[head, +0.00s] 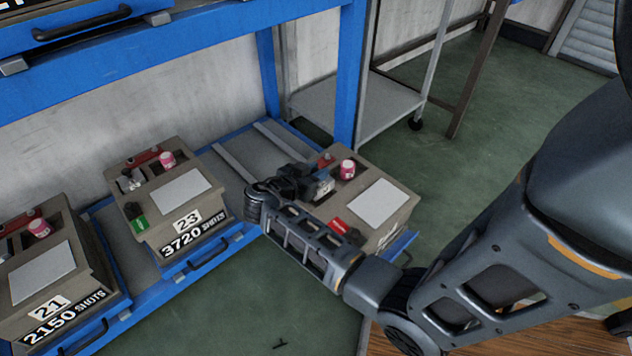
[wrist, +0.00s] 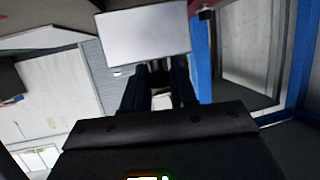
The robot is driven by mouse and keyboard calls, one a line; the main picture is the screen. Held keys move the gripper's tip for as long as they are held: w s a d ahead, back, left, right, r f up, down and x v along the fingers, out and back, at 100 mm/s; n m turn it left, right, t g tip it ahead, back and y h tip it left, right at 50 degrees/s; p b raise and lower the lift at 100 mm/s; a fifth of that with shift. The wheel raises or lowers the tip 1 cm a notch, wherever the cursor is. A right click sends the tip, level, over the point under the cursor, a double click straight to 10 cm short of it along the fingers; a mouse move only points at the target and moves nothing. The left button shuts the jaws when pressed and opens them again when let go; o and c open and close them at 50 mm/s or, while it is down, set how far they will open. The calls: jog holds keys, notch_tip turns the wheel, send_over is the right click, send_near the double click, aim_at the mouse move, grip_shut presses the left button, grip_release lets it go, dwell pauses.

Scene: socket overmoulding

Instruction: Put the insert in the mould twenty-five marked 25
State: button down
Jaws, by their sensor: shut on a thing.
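My gripper (head: 318,184) is over the left part of the rightmost mould (head: 402,199), close to its top. That mould is a beige block with a white panel on top; my arm hides most of its front label, so I cannot read its number. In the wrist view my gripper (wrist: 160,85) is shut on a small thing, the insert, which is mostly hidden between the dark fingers. A white panel (wrist: 148,37) shows just beyond the fingertips. I cannot tell whether the insert touches the mould.
Mould 23 (head: 181,225) stands to the left, with mould 21 (head: 75,280) farther left, both on the blue bench. A pink-red jar (head: 347,169) and a red item stand on the rightmost mould near my gripper. A blue post (head: 350,80) rises behind.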

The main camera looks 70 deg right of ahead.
jog(key=shift+f+b, duration=0.6)
jog(key=shift+f, duration=1.05)
jog(key=shift+f, duration=0.25)
jog(key=c, duration=0.9)
grip_release()
